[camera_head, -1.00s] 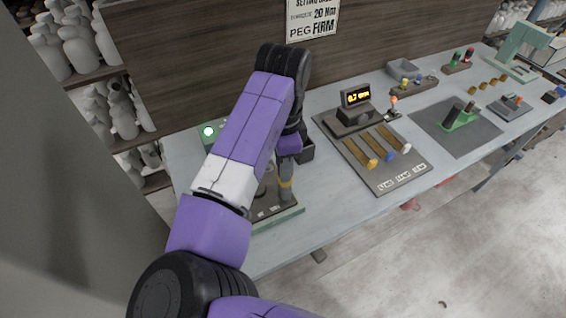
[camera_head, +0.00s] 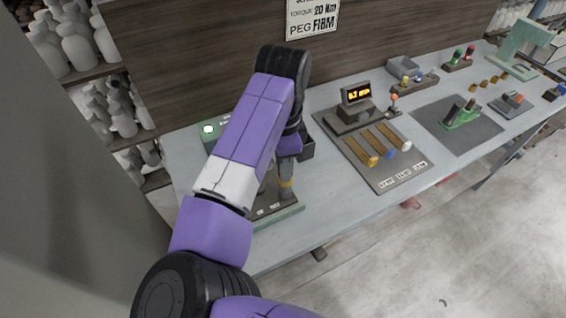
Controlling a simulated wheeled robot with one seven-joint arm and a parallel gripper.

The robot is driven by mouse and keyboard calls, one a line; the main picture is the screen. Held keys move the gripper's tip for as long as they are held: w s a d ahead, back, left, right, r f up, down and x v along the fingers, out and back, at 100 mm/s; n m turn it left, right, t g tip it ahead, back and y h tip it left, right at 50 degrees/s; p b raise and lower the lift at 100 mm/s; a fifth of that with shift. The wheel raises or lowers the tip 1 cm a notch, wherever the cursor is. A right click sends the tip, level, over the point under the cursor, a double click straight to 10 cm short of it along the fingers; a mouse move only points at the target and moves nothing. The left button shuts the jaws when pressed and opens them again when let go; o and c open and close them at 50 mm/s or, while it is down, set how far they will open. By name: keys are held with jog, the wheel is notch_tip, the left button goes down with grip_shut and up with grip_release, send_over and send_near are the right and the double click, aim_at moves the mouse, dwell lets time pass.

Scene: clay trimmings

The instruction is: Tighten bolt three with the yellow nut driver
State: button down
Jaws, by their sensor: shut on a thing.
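My gripper (camera_head: 288,168) points down over a dark plate with a pale green edge (camera_head: 284,213) at the near left of the bench. It is shut on an upright grey driver with a yellow band (camera_head: 286,184). The driver's lower end is at the plate, near its right side. I cannot tell whether it sits on a bolt. My arm hides much of the plate and its bolts, so I cannot pick out bolt three.
A grey mat (camera_head: 480,133) with a green stand lies further right. Bare bench lies between plate and board.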

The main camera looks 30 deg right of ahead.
jog(key=shift+s+f+p, duration=0.1)
jog(key=shift+f+p, duration=0.25)
jog(key=shift+f, duration=0.35)
dwell(4.4)
notch_tip(320, 180, up, 6)
jog(key=p, duration=0.4)
jog(key=shift+r, duration=0.2)
dwell(0.4)
